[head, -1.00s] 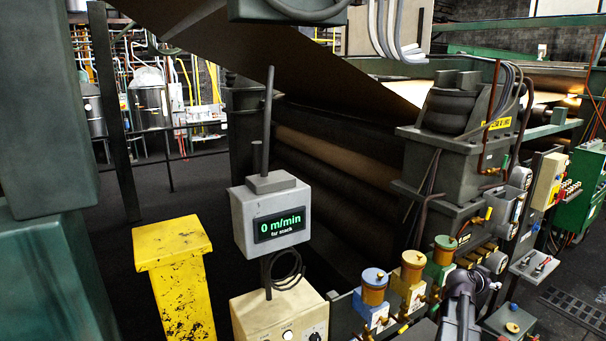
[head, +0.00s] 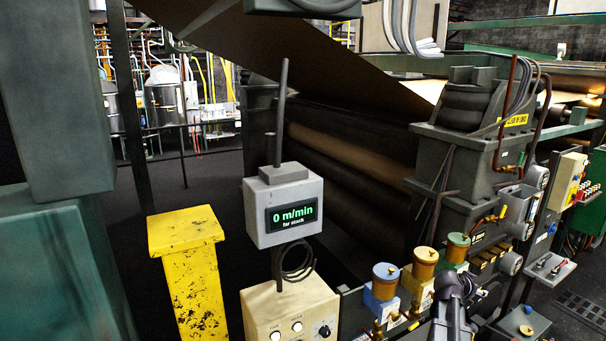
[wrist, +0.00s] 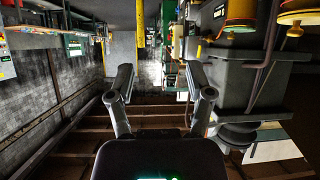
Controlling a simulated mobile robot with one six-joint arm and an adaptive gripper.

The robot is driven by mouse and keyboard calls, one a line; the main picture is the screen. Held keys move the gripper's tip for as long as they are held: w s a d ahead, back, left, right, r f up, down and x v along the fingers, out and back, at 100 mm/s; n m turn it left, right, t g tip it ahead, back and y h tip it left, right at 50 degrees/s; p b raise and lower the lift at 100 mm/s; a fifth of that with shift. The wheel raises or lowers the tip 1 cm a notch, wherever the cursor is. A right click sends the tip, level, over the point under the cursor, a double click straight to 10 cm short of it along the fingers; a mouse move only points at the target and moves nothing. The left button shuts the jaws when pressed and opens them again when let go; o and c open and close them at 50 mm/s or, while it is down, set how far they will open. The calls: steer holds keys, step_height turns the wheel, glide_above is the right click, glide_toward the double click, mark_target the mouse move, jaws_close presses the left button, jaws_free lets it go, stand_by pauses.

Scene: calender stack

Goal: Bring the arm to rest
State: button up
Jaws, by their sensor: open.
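My gripper shows in the wrist view (wrist: 158,78), its two dark fingers spread wide apart with nothing between them. Part of my dark arm (head: 455,305) rises from the bottom edge of the head view, in front of the row of coloured oilers. I cannot make out the fingertips in that view. The wrist view appears turned over, with machine parts hanging from its top right and a brick wall on its left.
A grey display box (head: 284,213) reads "0 m/min far stack" above a cream control box (head: 290,308). A yellow post (head: 188,265) stands to its left. Blue, orange and green oilers (head: 385,280) line the machine near my arm. Dark floor (head: 195,175) lies open behind.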

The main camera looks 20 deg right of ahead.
steer(key=w+a+f+n+y+b, duration=0.25)
steer(key=a+f, duration=0.25)
steer(key=a, duration=0.5)
steer(key=w+a+f+n+y+b, duration=0.25)
steer(key=a+f, duration=0.35)
steer(key=a, duration=0.4)
steer(key=w+a+f+n+y+b, duration=0.25)
steer(key=a+f, duration=0.25)
steer(key=a, duration=0.5)
steer(key=s+a+f+n+g+y+b, duration=0.1)
steer(key=s+a+f+n+b, duration=0.1)
steer(key=a, duration=0.6)
steer(key=s+a+f+n+g+y+b, duration=0.1)
steer(key=s+a+f+n+b, duration=0.1)
steer(key=a, duration=0.6)
steer(key=s+a+f+n+g+y+b, duration=0.1)
steer(key=s+a+f+n+y+b, duration=0.1)
steer(key=a, duration=0.6)
steer(key=shift+a+f+n+b, duration=0.2)
steer(key=shift+f+n+b, duration=0.4)
steer(key=shift+f, duration=0.7)
